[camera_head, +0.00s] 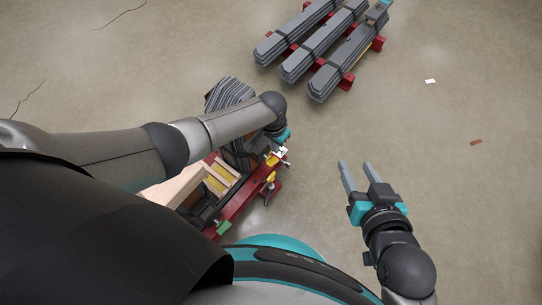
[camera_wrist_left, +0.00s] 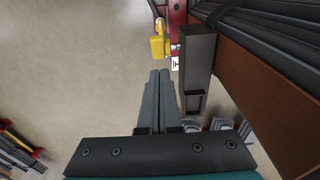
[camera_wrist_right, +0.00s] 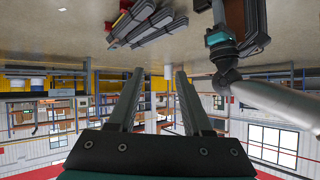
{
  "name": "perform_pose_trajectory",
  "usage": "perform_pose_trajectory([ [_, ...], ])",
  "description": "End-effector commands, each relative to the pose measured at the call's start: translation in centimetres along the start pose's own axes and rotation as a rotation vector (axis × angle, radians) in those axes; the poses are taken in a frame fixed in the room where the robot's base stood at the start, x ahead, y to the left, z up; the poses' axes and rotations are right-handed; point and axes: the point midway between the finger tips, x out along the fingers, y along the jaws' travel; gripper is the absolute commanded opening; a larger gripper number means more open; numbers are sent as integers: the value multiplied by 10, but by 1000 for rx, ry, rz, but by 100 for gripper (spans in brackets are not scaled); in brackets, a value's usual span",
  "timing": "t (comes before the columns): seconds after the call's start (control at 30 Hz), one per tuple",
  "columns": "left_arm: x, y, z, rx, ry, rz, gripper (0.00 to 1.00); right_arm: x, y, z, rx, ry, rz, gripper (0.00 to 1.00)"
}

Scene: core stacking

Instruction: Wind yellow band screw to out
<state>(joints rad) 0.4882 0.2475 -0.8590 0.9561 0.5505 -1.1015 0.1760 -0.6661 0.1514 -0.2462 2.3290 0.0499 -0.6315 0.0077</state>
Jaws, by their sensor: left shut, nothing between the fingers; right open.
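Yellow screw parts (camera_head: 270,161) sit at the right end of the red fixture in the head view. In the left wrist view one yellow block (camera_wrist_left: 158,46) joins a short silver shaft, beside a dark upright post (camera_wrist_left: 197,75). My left gripper (camera_wrist_left: 159,73) is shut and empty. Its fingertips are just below the yellow block in that view and look apart from it; the depth gap is unclear. In the head view the left wrist and arm mostly hide its fingers. My right gripper (camera_head: 356,165) is open and empty over bare floor, right of the fixture.
The red fixture (camera_head: 237,201) holds grey stacked sheets (camera_head: 230,94) and pale wooden beams (camera_head: 180,185), with a green part (camera_head: 223,227) at its near end. Long grey stacks (camera_head: 310,45) on red supports lie farther back. The floor around my right gripper is clear.

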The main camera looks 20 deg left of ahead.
Motion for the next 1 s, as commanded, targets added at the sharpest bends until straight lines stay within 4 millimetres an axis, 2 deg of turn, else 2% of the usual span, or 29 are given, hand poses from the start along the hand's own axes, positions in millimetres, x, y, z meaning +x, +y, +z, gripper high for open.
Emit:
perform_pose_trajectory([
  [0.23,13,0,4,1,0,-1,0,4,-13,-5,18,132,-35,50],
  [0.6,30,0,15,0,0,0,0,-1,-30,-16,56,329,-79,50],
  [1.0,39,0,21,0,1,-1,0,-9,-38,-22,84,450,-101,50],
])
